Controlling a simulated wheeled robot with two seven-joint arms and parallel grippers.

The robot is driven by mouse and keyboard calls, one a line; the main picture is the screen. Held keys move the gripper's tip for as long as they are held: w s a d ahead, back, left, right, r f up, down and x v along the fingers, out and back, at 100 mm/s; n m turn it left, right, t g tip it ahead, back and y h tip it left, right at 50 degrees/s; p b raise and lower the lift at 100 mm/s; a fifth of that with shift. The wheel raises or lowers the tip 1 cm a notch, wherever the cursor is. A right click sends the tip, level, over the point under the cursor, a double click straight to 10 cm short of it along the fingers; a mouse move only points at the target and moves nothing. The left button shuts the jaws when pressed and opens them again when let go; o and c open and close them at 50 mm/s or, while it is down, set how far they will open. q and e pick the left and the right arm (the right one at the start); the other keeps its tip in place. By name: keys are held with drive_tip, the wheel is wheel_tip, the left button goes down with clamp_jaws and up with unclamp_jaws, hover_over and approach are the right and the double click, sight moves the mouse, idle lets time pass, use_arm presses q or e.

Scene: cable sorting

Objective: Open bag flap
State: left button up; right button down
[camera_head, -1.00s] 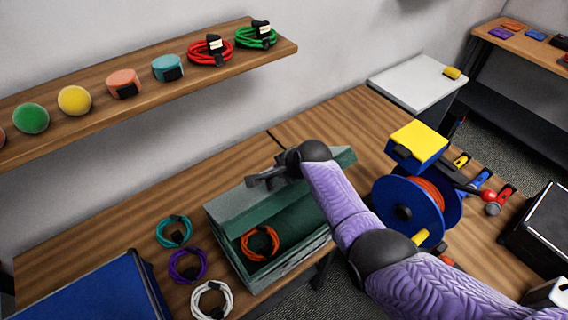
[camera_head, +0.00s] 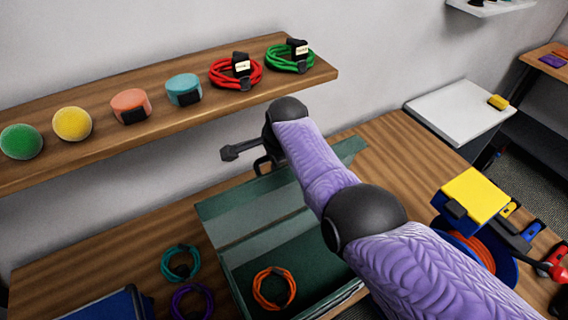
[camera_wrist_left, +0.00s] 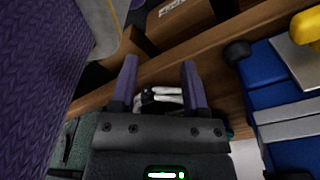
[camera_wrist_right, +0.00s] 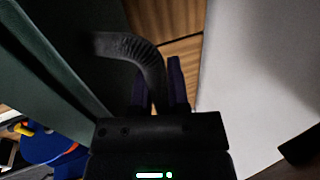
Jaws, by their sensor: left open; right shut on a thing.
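The green bag (camera_head: 225,262) stands on the table with its inside showing and an orange coiled cable (camera_head: 273,288) in it. Its flap (camera_head: 232,214) is raised along the back, partly hidden by my right arm. My right gripper (camera_head: 240,150) is above the flap's upper edge. In the right wrist view, my right gripper (camera_wrist_right: 160,78) is shut on the ribbed black handle (camera_wrist_right: 128,46), beside the green panel. My left gripper (camera_wrist_left: 160,72) shows only in the left wrist view; it is open and empty, with a white coiled cable (camera_wrist_left: 162,97) beyond its fingers.
A shelf (camera_head: 165,130) with balls, tape rolls and coiled cables runs above the table, close behind my right gripper. Teal (camera_head: 180,263) and purple (camera_head: 192,302) coils lie left of the bag. A blue case (camera_head: 105,305) is at lower left; a cable reel (camera_head: 478,255) stands right.

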use_arm(q)
drive_tip(key=shift+w+d+f, duration=0.25)
drive_tip(key=shift+w+f, duration=0.1)
drive_tip(key=shift+f, duration=0.1)
use_arm(e)
drive_tip(key=shift+w+a+f, duration=0.15)
drive_tip(key=shift+w+f, duration=0.05)
drive_tip(key=shift+f, duration=0.05)
drive_tip(key=c, duration=0.9)
unclamp_jaws()
drive_tip(key=shift+w, duration=0.1)
drive_tip(key=p+v, duration=0.1)
drive_tip(key=p, duration=0.1)
drive_tip(key=p+v, duration=0.2)
drive_tip(key=shift+w+r, duration=0.15)
drive_tip(key=shift+r, duration=0.25)
use_arm(q)
wheel_tip(320, 180, up, 8)
drive_tip(key=p, duration=0.3)
drive_tip(key=shift+f, duration=0.25)
use_arm(e)
drive_tip(key=v, duration=0.6)
drive_tip(key=shift+r, duration=0.1)
